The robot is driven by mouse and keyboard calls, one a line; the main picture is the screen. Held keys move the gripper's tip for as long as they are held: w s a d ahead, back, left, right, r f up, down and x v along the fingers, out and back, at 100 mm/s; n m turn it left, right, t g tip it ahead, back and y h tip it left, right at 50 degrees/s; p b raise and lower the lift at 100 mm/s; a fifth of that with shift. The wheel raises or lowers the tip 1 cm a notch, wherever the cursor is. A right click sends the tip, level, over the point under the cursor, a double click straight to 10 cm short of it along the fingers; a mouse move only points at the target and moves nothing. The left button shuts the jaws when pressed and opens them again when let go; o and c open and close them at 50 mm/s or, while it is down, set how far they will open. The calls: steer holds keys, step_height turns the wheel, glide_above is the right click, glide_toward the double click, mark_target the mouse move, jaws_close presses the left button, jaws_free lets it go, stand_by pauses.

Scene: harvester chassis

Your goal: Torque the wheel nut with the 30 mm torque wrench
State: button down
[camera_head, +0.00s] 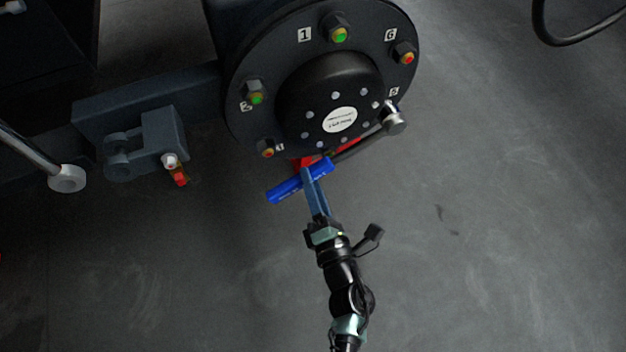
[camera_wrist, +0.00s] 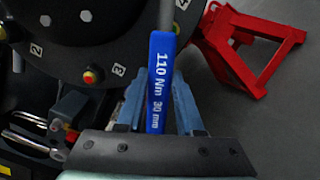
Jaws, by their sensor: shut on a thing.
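The torque wrench has a blue handle (camera_head: 287,188). Its dark shaft runs up right to a silver head (camera_head: 393,121) at the lower right rim of the black wheel hub (camera_head: 250,60), beside a label that looks like 5. The head hides any nut there; I cannot tell if it is seated around one. In the wrist view the handle (camera_wrist: 161,70) reads 110 Nm 30 mm. My gripper (camera_head: 308,174) is shut on the blue handle, a finger on each side. Other wheel nuts show green tips (camera_head: 338,34) or orange-red tips (camera_head: 404,56).
A red stand (camera_wrist: 250,45) is on the floor close by, mostly hidden under the hub in the head view. A grey chassis bracket (camera_head: 150,140) with a red-tipped fitting (camera_head: 178,174) is at left. A black cable (camera_head: 575,40) lies at upper right. The right-hand floor is clear.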

steer(key=r+p, duration=0.1)
steer(key=a+r+m+p, duration=0.1)
steer(key=r+p, duration=0.1)
steer(key=shift+s+a+r+m+p, duration=0.1)
steer(key=shift+a+r+m+p, duration=0.05)
steer(key=shift+a+m+p, duration=0.15)
steer(key=w+d+f+n+b, duration=0.2)
steer(key=d+f+n+b, duration=0.6)
steer(key=b, duration=0.9)
step_height(320, 180, down, 3)
steer(key=shift+w+d+f+n+y, duration=0.1)
steer(key=shift+w+d+n+y, duration=0.1)
steer(key=shift+w+n+y, duration=0.2)
steer(key=shift+w, duration=0.1)
